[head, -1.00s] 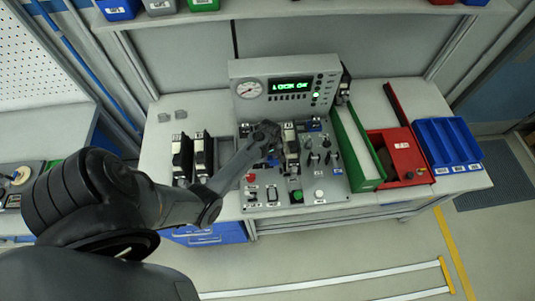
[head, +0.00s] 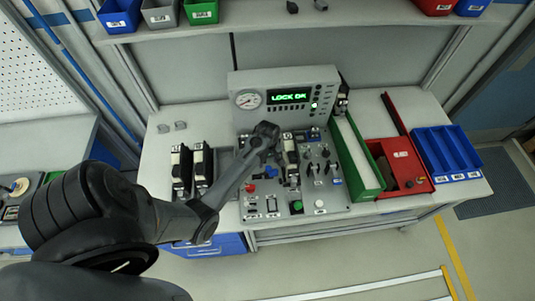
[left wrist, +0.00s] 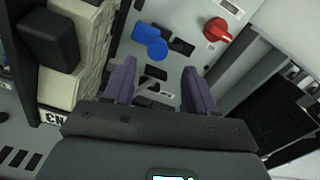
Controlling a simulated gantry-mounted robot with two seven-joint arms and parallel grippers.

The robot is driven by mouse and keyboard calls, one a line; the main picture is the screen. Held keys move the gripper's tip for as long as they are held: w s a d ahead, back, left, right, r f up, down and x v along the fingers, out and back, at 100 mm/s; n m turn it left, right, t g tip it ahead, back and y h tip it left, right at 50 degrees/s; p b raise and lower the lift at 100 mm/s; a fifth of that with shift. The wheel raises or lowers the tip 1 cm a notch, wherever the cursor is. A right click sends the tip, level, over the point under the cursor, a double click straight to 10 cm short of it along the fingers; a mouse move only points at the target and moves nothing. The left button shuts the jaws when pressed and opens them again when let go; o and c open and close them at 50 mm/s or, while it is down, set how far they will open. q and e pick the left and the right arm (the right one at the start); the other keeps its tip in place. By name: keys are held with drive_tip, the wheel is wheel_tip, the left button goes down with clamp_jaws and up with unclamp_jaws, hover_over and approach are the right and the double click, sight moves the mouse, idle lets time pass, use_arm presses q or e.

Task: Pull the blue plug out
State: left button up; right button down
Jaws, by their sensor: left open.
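The blue plug (left wrist: 150,42) sits on the grey control panel (left wrist: 185,15), seen in the left wrist view as two rounded blue parts. It also shows small in the head view (head: 271,171), just below the end of my left arm. My left gripper (left wrist: 158,70) is open, with its two purple-grey fingers apart. The plug lies ahead of the fingertips, towards the left finger, and does not appear gripped. In the head view my left wrist (head: 265,135) is over the panel and hides part of it. My right gripper is not in view.
A red knob (left wrist: 216,30) is right of the plug. A black-and-cream module (left wrist: 85,50) stands close on the left. The instrument box (head: 288,95) behind the panel reads "LOCK OK". A green-edged tray (head: 358,150), red box (head: 402,165) and blue bin (head: 447,152) stand to the right.

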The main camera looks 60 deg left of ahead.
use_arm(q)
wheel_tip(320, 180, up, 5)
drive_tip(key=shift+r, duration=0.2)
drive_tip(key=shift+s+f, duration=0.1)
drive_tip(key=shift+s, duration=0.05)
idle(0.6)
drive_tip(key=s+d+f+m+g+p, duration=0.15)
drive_tip(key=s+f, duration=0.25)
drive_tip(key=s, duration=0.5)
drive_tip(key=s+d+r+m+y, duration=0.2)
drive_tip(key=s+d+m, duration=0.1)
drive_tip(key=s+d, duration=0.3)
drive_tip(key=d+r+m+t+h+p, duration=0.1)
drive_tip(key=d+r+m+t, duration=0.4)
drive_tip(key=d+r+m, duration=0.8)
drive_tip(key=d+r+h, duration=0.1)
drive_tip(key=d+r, duration=0.2)
drive_tip(key=shift+w+d+r+m+p, duration=0.2)
drive_tip(key=shift+d+m+p, duration=0.1)
drive_tip(key=shift+m+p, duration=0.1)
